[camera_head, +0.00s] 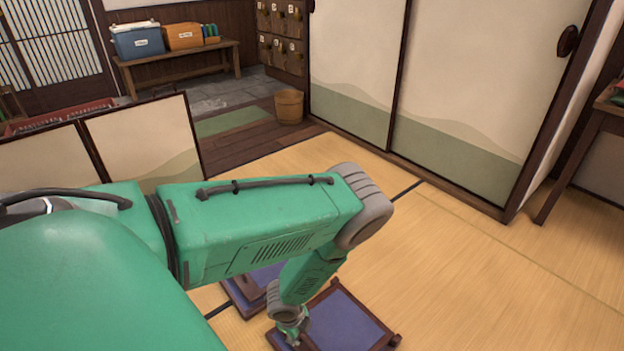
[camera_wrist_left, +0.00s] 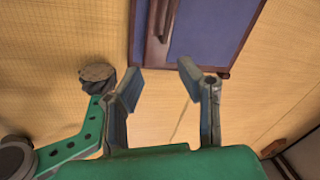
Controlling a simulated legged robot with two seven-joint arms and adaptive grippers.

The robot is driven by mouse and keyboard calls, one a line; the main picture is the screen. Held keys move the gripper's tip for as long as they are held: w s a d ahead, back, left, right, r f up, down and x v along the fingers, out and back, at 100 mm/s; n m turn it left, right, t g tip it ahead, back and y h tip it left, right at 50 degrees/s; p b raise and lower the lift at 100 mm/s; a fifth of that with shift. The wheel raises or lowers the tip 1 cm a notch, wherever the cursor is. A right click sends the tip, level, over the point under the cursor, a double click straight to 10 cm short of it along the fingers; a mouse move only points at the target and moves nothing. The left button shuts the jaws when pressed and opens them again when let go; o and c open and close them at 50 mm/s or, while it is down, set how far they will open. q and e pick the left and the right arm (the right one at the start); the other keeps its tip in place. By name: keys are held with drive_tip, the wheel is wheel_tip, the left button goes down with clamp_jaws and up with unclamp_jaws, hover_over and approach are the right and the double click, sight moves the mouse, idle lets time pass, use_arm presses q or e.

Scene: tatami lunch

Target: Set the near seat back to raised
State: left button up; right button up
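Two low seats with blue panels and dark wooden frames are on the tatami. The near seat (camera_head: 348,322) lies low and flat at the bottom of the head view; I cannot clearly tell its back from its base. The other seat (camera_head: 243,298) is partly hidden behind my left arm. My left gripper (camera_head: 289,333) points down at the left edge of the near seat. In the left wrist view, its two fingers (camera_wrist_left: 157,76) are apart with nothing between them. A blue panel (camera_wrist_left: 206,30) with a dark wooden bar lies beyond the fingertips. My right gripper is out of view.
A low folding screen (camera_head: 140,140) stands at the left. Sliding doors (camera_head: 470,90) line the back. A wooden bucket (camera_head: 289,106) and a bench (camera_head: 180,65) with boxes are farther off. A table (camera_head: 590,125) is at the right edge. Tatami right of the seats is clear.

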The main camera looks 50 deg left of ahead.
sight(311, 347)
use_arm(q)
drive_tip(key=w+f+m+b, duration=0.1)
drive_tip(key=f+b, duration=0.2)
drive_tip(key=f, duration=0.3)
drive_tip(key=w+a+f+m+b, duration=0.1)
drive_tip(key=w+f+m+b, duration=0.1)
drive_tip(key=f, duration=0.4)
drive_tip(key=w+f+m+b, duration=0.1)
drive_tip(key=w+f+b, duration=0.1)
drive_tip(key=f, duration=0.4)
drive_tip(key=shift+a+f+m+b, duration=0.15)
drive_tip(key=shift+f+m+b, duration=0.2)
drive_tip(key=shift+b, duration=0.45)
drive_tip(key=shift+w+f+b, duration=0.15)
drive_tip(key=shift+f+b, duration=0.15)
drive_tip(key=shift+f, duration=0.1)
drive_tip(key=shift+c, duration=0.3)
clamp_jaws()
